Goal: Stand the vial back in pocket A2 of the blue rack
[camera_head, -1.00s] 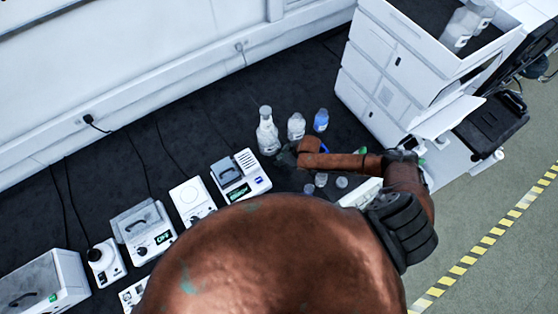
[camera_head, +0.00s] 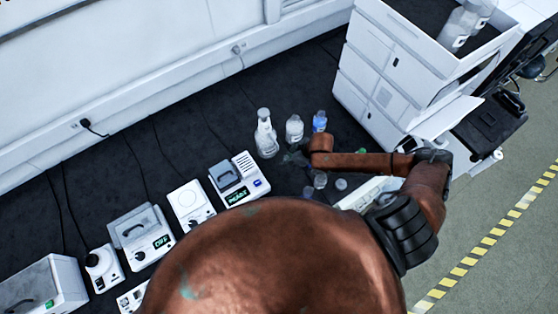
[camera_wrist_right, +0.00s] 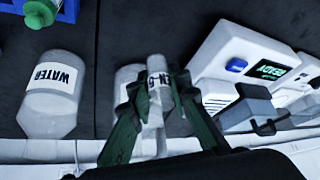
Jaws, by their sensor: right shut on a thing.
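In the right wrist view my right gripper (camera_wrist_right: 152,92) has its dark green fingers shut on a clear vial (camera_wrist_right: 157,110) with a white label and dark lettering. In the head view the same gripper (camera_head: 297,156) is above the black bench, in front of the bottles; the vial cannot be made out there. A piece of the blue rack (camera_wrist_right: 12,6) shows at the top left corner of the wrist view, apart from the held vial. Its pockets, A2 included, cannot be seen. My left gripper is not in view.
A white device with a lit display (camera_head: 240,180) stands left of the gripper. A tall clear bottle (camera_head: 265,135) and a blue bottle (camera_head: 319,122) stand behind.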

